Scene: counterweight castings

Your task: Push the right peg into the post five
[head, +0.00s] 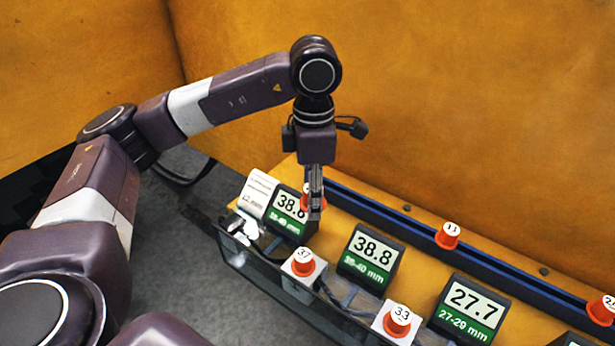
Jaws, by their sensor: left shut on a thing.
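My left gripper (315,204) points straight down over the yellow bench and is shut on an orange peg (305,196), mostly hidden behind its fingers and in front of the leftmost display. I cannot tell whether this peg touches anything below. Other orange pegs with white numbered tops are in view: one marked 37 (303,263) and one marked 33 (397,321) sit on white blocks at the front. One marked 11 (448,236) stands by the blue rail, and another (602,310) is cut off at the right edge. No post labelled five is readable. My right gripper is out of view.
Dark display blocks stand in a row: a partly covered one (288,212), one reading 38.8 (370,258) and one reading 27.7 (468,311). A blue rail (395,220) runs behind them. A white printed tag (258,192) stands at the left end. Dark cables run along the front.

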